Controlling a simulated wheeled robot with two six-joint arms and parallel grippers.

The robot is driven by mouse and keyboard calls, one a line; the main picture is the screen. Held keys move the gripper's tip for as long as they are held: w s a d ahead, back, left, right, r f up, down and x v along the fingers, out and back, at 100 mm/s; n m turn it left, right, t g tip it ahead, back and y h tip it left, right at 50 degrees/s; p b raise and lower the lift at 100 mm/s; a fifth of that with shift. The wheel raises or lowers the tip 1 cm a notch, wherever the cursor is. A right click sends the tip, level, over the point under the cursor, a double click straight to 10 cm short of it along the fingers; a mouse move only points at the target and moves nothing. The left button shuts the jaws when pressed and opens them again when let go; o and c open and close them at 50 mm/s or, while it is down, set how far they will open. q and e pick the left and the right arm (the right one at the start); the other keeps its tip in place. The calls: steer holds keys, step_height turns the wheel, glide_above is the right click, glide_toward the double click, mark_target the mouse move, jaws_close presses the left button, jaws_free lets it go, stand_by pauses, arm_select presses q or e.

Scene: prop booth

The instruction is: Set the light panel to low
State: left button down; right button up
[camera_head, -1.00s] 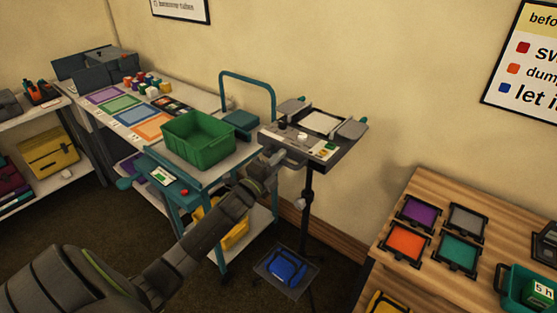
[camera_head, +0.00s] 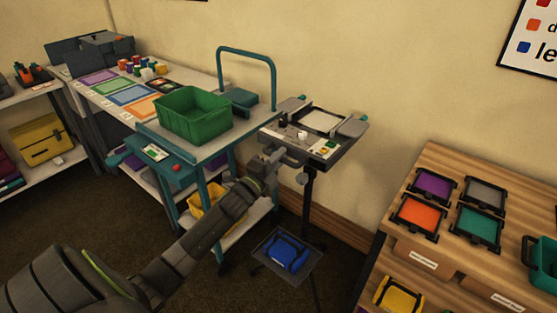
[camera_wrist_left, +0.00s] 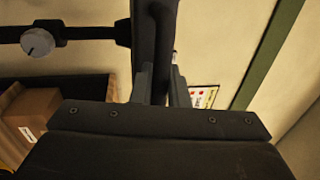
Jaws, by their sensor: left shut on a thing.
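The light panel (camera_head: 345,150) is a dark tray head with a white square face, side flaps, a white knob and small coloured controls. It sits on top of a thin black stand (camera_head: 310,205). A round grey knob (camera_head: 303,178) on the stand is just below the panel and also shows in the left wrist view (camera_wrist_left: 38,42). My left gripper (camera_head: 272,155) is at the panel's left front edge. In the left wrist view, its fingers (camera_wrist_left: 160,85) are shut on a dark bar (camera_wrist_left: 155,40), which seems to be the panel's handle. My right gripper is out of view.
A teal cart (camera_head: 205,165) with a green crate (camera_head: 190,138) stands close left of the panel. A blue case on a low dark tray (camera_head: 262,279) is on the floor near the stand's foot. A wooden bench (camera_head: 445,155) with coloured frames is at right.

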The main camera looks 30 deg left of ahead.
arm_select(q)
steer(key=shift+s+a+f, duration=0.1)
steer(key=shift+f, duration=0.4)
steer(key=c, duration=1.6)
jaws_free()
steer(key=shift+o, duration=0.5)
steer(key=shift+r, duration=0.15)
steer(key=p+v, duration=0.2)
steer(key=v, duration=1.5)
steer(key=shift+s+p, duration=0.15)
steer(key=shift+p, duration=0.15)
